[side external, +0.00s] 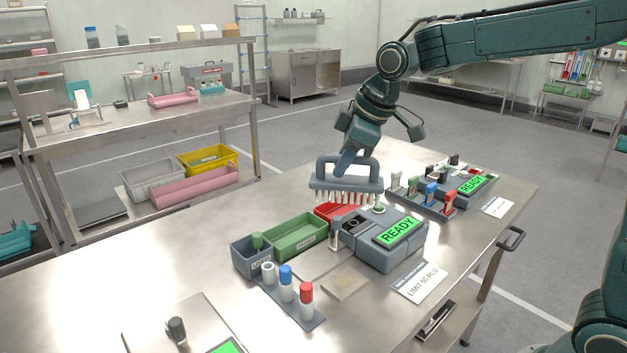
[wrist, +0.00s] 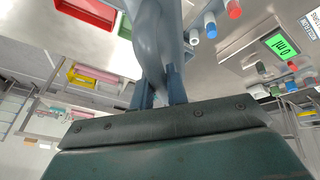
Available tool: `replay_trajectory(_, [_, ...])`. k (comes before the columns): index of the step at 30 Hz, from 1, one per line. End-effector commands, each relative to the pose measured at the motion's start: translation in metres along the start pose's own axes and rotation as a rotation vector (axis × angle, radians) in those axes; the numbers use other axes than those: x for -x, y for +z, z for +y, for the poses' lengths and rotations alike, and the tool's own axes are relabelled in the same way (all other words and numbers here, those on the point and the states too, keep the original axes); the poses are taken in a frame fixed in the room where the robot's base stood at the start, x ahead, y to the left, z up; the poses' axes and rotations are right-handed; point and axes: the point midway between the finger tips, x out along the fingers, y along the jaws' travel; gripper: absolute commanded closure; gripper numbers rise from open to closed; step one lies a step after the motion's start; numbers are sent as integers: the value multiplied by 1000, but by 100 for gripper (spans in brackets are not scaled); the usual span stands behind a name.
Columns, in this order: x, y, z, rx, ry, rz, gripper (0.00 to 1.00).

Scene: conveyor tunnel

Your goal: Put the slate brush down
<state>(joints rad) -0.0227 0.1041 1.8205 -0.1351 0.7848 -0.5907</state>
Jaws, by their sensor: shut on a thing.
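The slate brush (side external: 346,184) is a grey block with a looped handle and pale bristles pointing down. My gripper (side external: 347,161) is shut on its handle and holds it up above the table (side external: 185,273), behind the grey device with the green READY display. In the wrist view my gripper (wrist: 160,92) has its two fingers closed on the grey handle of the brush (wrist: 156,35). The bristles are hidden in the wrist view.
A red tray (side external: 334,211), a green bin (side external: 297,238) and a grey bin (side external: 250,262) stand near the READY device (side external: 385,240). Racks with coloured-cap bottles (side external: 287,284) stand in front and at right. The table's left part is mostly clear.

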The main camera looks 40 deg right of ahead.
Motion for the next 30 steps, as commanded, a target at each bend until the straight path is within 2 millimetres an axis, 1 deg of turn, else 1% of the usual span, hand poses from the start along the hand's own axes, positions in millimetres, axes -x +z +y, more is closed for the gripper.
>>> replay_trajectory(9, [2,10,14,-368,153,-79,100])
replay_trajectory(15, [8,18,22,-567,235,-121,100])
replay_trajectory(21, [12,24,25,-675,280,-146,100])
replay_trajectory(30, [13,26,26,-702,290,-152,100])
